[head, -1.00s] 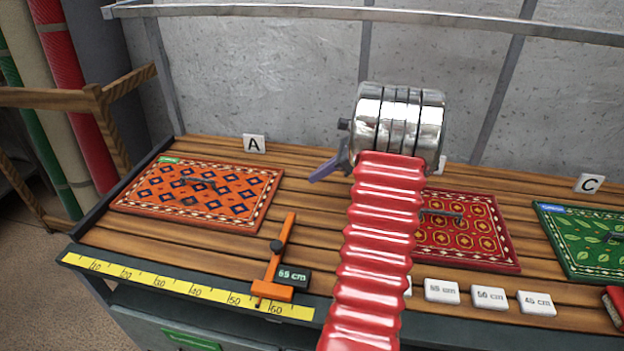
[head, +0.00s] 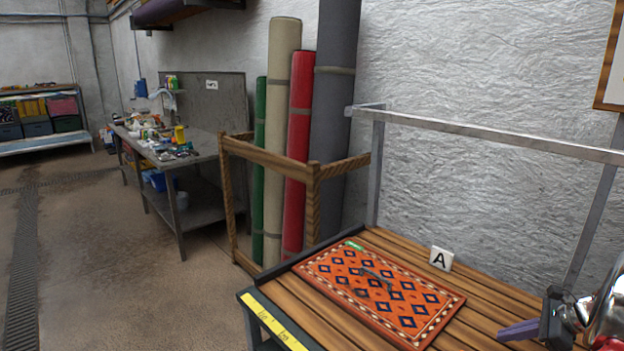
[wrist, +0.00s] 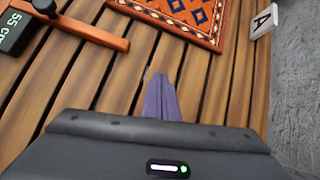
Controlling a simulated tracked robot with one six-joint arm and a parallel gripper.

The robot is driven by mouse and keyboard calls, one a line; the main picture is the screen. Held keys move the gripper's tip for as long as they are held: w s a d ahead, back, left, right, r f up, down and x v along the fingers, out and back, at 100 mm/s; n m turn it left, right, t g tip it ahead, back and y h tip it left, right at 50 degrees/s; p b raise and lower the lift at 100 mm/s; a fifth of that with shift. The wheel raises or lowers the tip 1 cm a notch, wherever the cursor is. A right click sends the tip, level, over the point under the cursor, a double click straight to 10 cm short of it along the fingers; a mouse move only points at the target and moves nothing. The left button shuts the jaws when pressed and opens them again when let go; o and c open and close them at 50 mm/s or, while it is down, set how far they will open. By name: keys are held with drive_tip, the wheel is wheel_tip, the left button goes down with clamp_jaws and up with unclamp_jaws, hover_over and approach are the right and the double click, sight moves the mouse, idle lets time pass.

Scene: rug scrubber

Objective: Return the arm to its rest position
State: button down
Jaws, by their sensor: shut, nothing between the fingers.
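My gripper (head: 519,330) shows at the lower right edge of the head view, above the slatted wooden bench (head: 372,243). In the wrist view its purple fingers (wrist: 161,98) are together with nothing between them, over bare slats. My arm is partly cut off by the frame edge. The orange patterned rug sample (head: 335,281) with a dark handle lies flat on the bench beside the A tag (head: 441,258), left of my gripper. The rug's corner also shows in the wrist view (wrist: 180,18), apart from the fingers.
An orange sliding gauge (wrist: 75,27) with a dark display lies at the wrist view's upper left. A metal rail (head: 480,133) runs above the bench's back. Rolled rugs (head: 299,150) stand in a wooden rack. A cluttered work table (head: 205,150) is further back. Floor at left is open.

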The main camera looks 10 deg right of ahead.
drive_tip(key=s+a+n+g, duration=0.1)
drive_tip(key=a+n, duration=0.1)
drive_tip(key=s+a+f+n+g, duration=0.1)
drive_tip(key=s+a+n, duration=0.1)
drive_tip(key=a, duration=0.1)
drive_tip(key=shift+s+f, duration=0.15)
drive_tip(key=shift+s, duration=0.05)
drive_tip(key=s+a+r+n+h, duration=0.1)
drive_tip(key=a+r+n, duration=0.4)
drive_tip(key=a, duration=0.8)
drive_tip(key=s+a+r+n+h, duration=0.1)
drive_tip(key=s+a+r+n, duration=0.3)
drive_tip(key=a+n, duration=0.6)
drive_tip(key=s+a+r+n+h, duration=0.2)
drive_tip(key=a+r+n, duration=0.4)
drive_tip(key=a, duration=1.2)
drive_tip(key=s+n, duration=0.1)
drive_tip(key=n, duration=0.1)
drive_tip(key=shift+s+r+n, duration=0.15)
drive_tip(key=shift+r+n, duration=0.15)
drive_tip(key=shift+r, duration=0.05)
